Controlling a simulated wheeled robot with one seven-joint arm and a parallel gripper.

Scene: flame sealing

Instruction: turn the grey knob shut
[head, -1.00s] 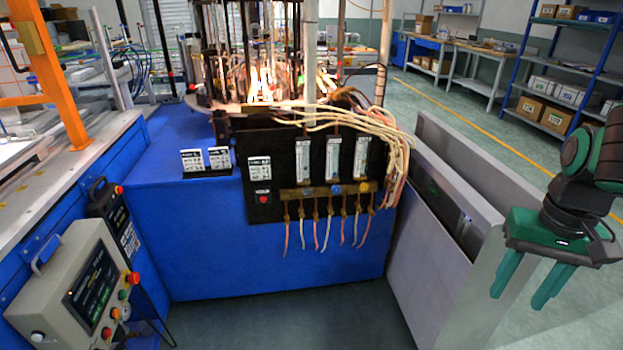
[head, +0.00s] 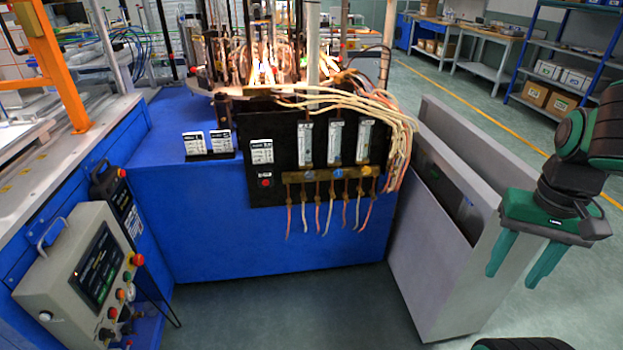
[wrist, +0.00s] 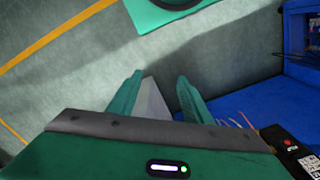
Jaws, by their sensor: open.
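The black valve panel (head: 222,140) stands on the front of the blue machine. Across its lower part runs a brass bar with three small round knobs, one under each flow gauge. The leftmost knob (head: 309,176) looks grey, the middle one (head: 338,173) blue and the right one (head: 366,171) orange-yellow; their turn positions are too small to read. My gripper (head: 514,277) is open and empty, fingers pointing down, far to the right of the panel and apart from it. It also shows open in the wrist view (wrist: 160,76), where no knob is visible.
A grey metal cabinet (head: 460,290) stands between the panel and my gripper. Pale hoses (head: 395,125) loop over the panel's right side; thin tubes hang below the bar. A control box (head: 80,275) stands at left. The floor before the blue machine (head: 270,230) is clear.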

